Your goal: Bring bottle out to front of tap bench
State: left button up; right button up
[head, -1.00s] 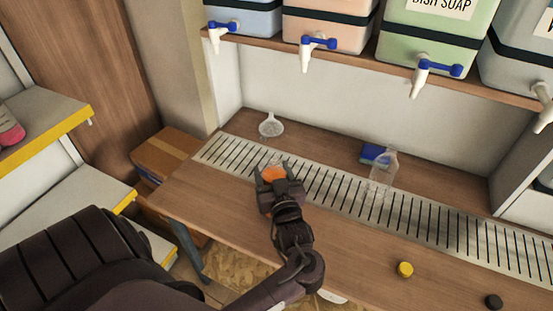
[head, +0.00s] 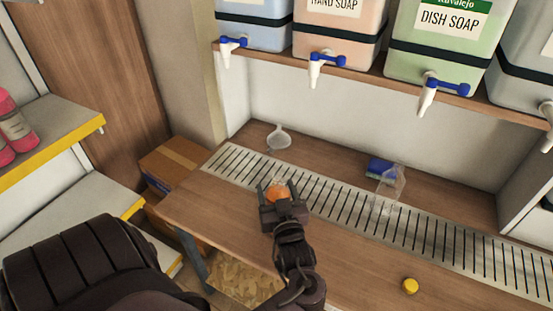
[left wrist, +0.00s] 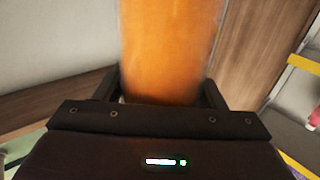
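An orange bottle (head: 278,191) is between the fingers of my left gripper (head: 279,193), at the left part of the slotted drain strip on the tap bench (head: 215,205). In the left wrist view the orange bottle (left wrist: 170,50) fills the gap between the two fingers (left wrist: 160,88), which look closed against its sides. In the head view the gripper and wrist hide its lower part, so I cannot tell whether its base touches the bench. My right gripper is not in view.
A clear bottle (head: 388,188) stands on the strip to the right, by a blue sponge (head: 379,167). A clear funnel (head: 279,138) lies behind. A yellow cap (head: 411,286) is on the bare front bench. Taps, including a white one (head: 315,72), hang above the back.

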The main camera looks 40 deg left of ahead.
pick_arm(q)
jog(key=o, duration=0.4)
jog(key=shift+c, duration=0.2)
jog(key=shift+f, duration=0.15)
jog(key=b+v, duration=0.1)
jog(key=v, duration=0.7)
